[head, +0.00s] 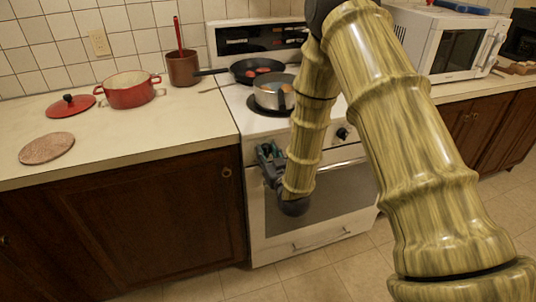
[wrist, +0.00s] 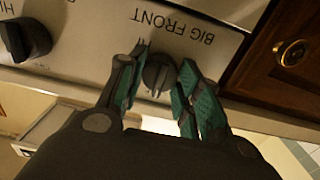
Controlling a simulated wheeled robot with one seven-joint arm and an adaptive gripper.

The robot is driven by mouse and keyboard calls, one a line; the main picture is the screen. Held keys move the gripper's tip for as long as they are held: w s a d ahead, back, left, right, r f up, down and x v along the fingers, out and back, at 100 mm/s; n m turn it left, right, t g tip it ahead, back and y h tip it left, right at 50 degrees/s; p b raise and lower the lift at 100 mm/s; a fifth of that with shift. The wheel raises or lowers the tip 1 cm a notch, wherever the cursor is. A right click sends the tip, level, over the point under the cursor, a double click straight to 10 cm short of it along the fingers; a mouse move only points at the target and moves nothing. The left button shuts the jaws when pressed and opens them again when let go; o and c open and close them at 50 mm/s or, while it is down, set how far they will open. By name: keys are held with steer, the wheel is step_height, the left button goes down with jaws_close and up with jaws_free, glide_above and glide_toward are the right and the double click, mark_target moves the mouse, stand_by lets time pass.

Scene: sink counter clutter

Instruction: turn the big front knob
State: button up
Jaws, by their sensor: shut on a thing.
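The big front knob (wrist: 159,75) is dark and round with a raised grip bar, under the printed words BIG FRONT, upside down in the wrist view. My gripper (wrist: 158,84) has its two teal-padded fingers on either side of the knob and is shut on it. In the head view my gripper (head: 268,158) is at the left end of the stove's front panel. The knob is hidden there behind the gripper. The white stove (head: 258,222) stands between dark wooden cabinets.
Another knob (wrist: 25,39) is on the same panel. A black pan (head: 243,69) and a grey pot (head: 268,98) with food sit on the stovetop. A red pot (head: 130,92), a red lid (head: 70,106) and a round board (head: 46,148) lie on the left counter. A white microwave (head: 450,45) stands right.

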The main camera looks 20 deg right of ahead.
steer(key=shift+m, duration=0.7)
steer(key=o, duration=1.1)
steer(key=shift+c, duration=0.2)
steer(key=s, duration=1.2)
steer(key=shift+d, duration=0.25)
